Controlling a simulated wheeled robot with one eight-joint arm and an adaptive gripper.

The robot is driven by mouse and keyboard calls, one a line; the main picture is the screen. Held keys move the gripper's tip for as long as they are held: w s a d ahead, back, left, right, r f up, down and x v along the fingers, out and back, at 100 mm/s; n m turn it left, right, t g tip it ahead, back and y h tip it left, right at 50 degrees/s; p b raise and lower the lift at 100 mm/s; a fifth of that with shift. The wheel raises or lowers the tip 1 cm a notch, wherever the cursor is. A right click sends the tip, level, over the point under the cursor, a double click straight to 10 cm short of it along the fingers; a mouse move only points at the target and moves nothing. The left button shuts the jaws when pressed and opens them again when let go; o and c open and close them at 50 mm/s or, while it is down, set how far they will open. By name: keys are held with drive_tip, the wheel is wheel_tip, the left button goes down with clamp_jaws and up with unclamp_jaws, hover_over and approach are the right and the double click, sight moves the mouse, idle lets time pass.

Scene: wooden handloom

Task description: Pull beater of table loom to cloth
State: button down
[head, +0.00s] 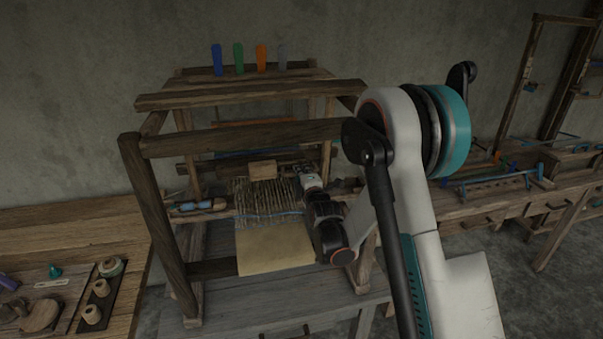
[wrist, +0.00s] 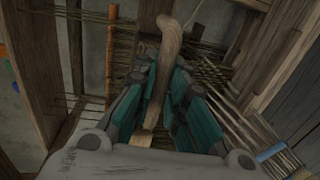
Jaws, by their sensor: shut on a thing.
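The table loom (head: 240,138) is a dark wooden frame on a grey table. Pale cloth (head: 275,250) hangs at its front, with warp threads (head: 262,198) behind it. A pale wooden block (head: 262,170) shows at the beater, behind the warp. My gripper (head: 305,176) reaches in from the right beside the warp; my arm hides part of the loom's right side. In the wrist view, my gripper's teal fingers (wrist: 162,78) are closed around a curved wooden bar (wrist: 170,38), seemingly part of the beater. The gap between beater and cloth is hard to judge.
Blue, green, orange and grey levers (head: 239,58) stand on the loom's top. A shuttle (head: 196,206) lies at the left of the warp. The left bench (head: 60,225) holds spools and small tools. Another bench (head: 480,205) stands at right.

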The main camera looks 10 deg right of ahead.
drive_tip(key=s+r+g+p, duration=0.2)
drive_tip(key=s+g+p, duration=0.2)
drive_tip(key=s, duration=0.6)
drive_tip(key=shift+s+r+g, duration=0.25)
drive_tip(key=shift+s+g, duration=0.05)
drive_tip(key=shift+s, duration=0.05)
drive_tip(key=c, duration=1.9)
unclamp_jaws()
drive_tip(key=shift+s+r, duration=0.1)
drive_tip(key=v, duration=1.2)
drive_tip(key=shift+s, duration=0.2)
drive_tip(key=shift+r, duration=0.15)
